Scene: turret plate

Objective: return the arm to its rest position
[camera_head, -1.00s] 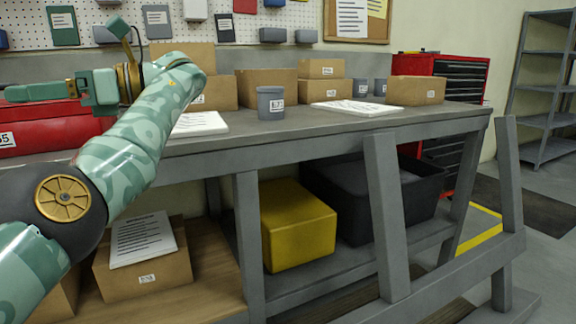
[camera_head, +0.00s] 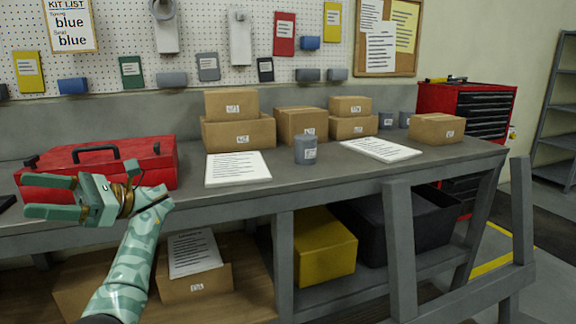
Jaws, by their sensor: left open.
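My left gripper (camera_head: 52,197) is at the lower left of the head view, at the end of my green patterned left arm. Its two fingers point left and stand apart with nothing between them. It shows in front of the red toolbox (camera_head: 150,160) and the bench's front edge; whether it touches either I cannot tell. My right gripper is not in view.
The grey workbench (camera_head: 340,178) holds cardboard boxes (camera_head: 238,134), a grey cup (camera_head: 305,150) and paper stacks (camera_head: 238,168). Below are a yellow bin (camera_head: 325,248) and a black bin (camera_head: 425,225). A red tool cabinet (camera_head: 470,110) stands at the right.

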